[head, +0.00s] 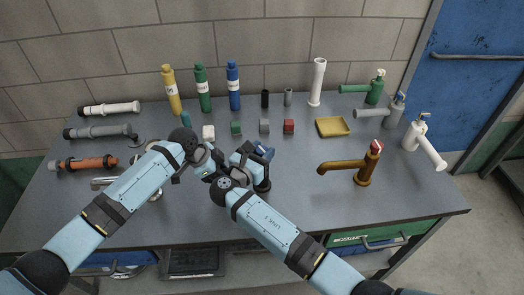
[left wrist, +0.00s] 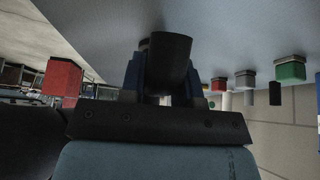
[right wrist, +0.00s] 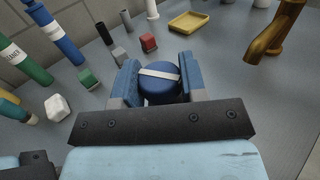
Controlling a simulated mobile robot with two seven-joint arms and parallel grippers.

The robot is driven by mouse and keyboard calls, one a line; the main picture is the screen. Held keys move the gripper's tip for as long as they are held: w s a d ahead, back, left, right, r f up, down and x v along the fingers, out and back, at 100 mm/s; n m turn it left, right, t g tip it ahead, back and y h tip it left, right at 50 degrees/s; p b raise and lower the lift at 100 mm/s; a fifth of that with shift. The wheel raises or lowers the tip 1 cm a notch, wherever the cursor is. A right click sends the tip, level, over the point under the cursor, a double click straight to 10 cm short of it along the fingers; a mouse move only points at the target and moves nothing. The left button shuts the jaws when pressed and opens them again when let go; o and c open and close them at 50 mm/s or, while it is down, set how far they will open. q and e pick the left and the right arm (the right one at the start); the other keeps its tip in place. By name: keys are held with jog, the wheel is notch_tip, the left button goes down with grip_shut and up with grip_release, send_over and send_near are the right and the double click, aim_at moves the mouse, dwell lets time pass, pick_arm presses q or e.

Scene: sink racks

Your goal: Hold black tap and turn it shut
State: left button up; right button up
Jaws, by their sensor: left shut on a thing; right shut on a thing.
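The black tap (head: 264,186) stands in the middle of the table, largely covered by my arms in the head view. Its round blue handle with a white stripe (right wrist: 158,84) sits between the fingers of my right gripper (right wrist: 156,76), which is shut on it. My left gripper (left wrist: 165,70) is shut on a dark, round, tube-like part (left wrist: 168,62), apparently the tap's spout. In the head view both grippers are close together and their fingertips are partly hidden.
A brown tap (head: 364,168) with a red handle stands to the right, and a silver tap (head: 102,183) lies partly behind my left arm. Small blocks, bottles (head: 202,88) and a yellow tray (head: 332,127) stand behind. The front right of the table is clear.

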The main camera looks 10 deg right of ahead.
aim_at(263, 149)
jog(key=o, duration=0.9)
notch_tip(263, 149, up, 10)
jog(key=shift+d, duration=0.1)
